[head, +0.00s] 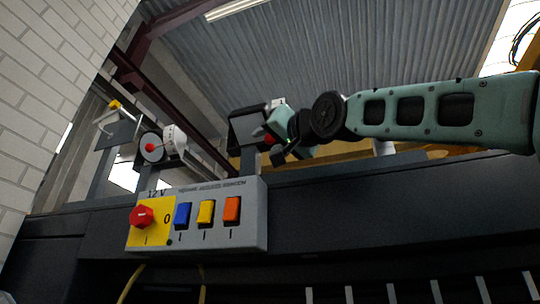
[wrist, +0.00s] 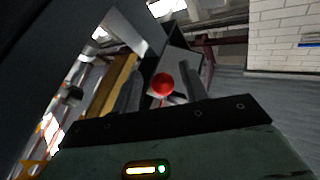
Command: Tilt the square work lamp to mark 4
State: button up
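The square work lamp (head: 247,129) is a dark box-shaped housing on a grey post, in the middle of the head view. A red knob (head: 269,140) sits on its right side, partly hidden by my gripper (head: 272,142). In the wrist view the red knob (wrist: 162,84) shows between my two fingers (wrist: 161,88), with visible gaps on both sides. My gripper looks open, with the fingers around or just short of the knob; I cannot tell the depth. The lamp's housing (wrist: 186,60) is behind the knob. No mark numbers are readable on this lamp.
A round lamp (head: 151,147) with a red knob and a white dial (head: 174,139) stands to the left. Another lamp (head: 120,131) with a yellow top is farther left. A grey switch box (head: 255,215) with a red rotary switch (head: 142,216) and coloured rockers sits below on the dark chassis.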

jog(key=shift+s, duration=0.1)
jog(key=shift+s+d+f+b, duration=0.25)
jog(key=shift+s+b, duration=0.05)
jog(key=shift+b, duration=0.05)
jog(key=b+v, duration=0.6)
jog(key=v, duration=1)
jog(key=shift+s, duration=0.25)
jog(key=shift+d, duration=0.1)
